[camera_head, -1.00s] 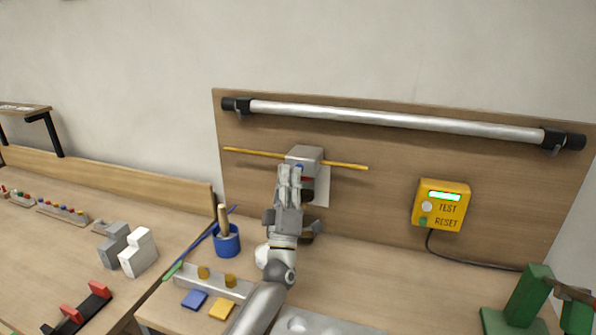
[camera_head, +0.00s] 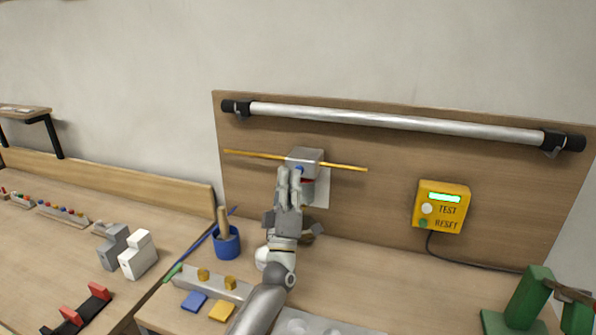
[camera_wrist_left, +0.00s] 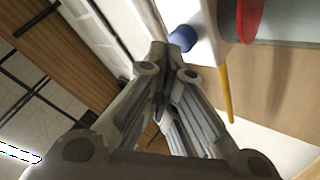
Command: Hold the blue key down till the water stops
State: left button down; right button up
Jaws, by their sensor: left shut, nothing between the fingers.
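The blue key (camera_head: 299,170) is a small round blue knob on the front of a grey box (camera_head: 306,156) on the wall board. A red part (camera_head: 308,181) shows just below it. My left gripper (camera_head: 289,173) is shut and empty, its fingertips pointing up at the front of the box, by the blue key. In the left wrist view, the blue key (camera_wrist_left: 183,39) is a short cylinder right beside the shut fingertips (camera_wrist_left: 158,50). I cannot tell whether they touch it. The red disc (camera_wrist_left: 250,18) is further right. I can make out no water.
A yellow rod (camera_head: 345,167) sticks out on both sides of the box. A yellow TEST/RESET unit (camera_head: 441,206) is on the board to the right. A blue cup (camera_head: 227,243) stands left of my arm. Green blocks (camera_head: 528,298) stand at the right.

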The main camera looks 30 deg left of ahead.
pick_arm(q)
jog(key=shift+s+d, duration=0.1)
jog(key=shift+s, duration=0.4)
jog(key=s+p, duration=0.1)
jog(key=s, duration=0.1)
jog(key=s+d+p, duration=0.1)
jog(key=s, duration=0.1)
jog(key=shift+s+d, duration=0.1)
jog(key=shift+s, duration=0.3)
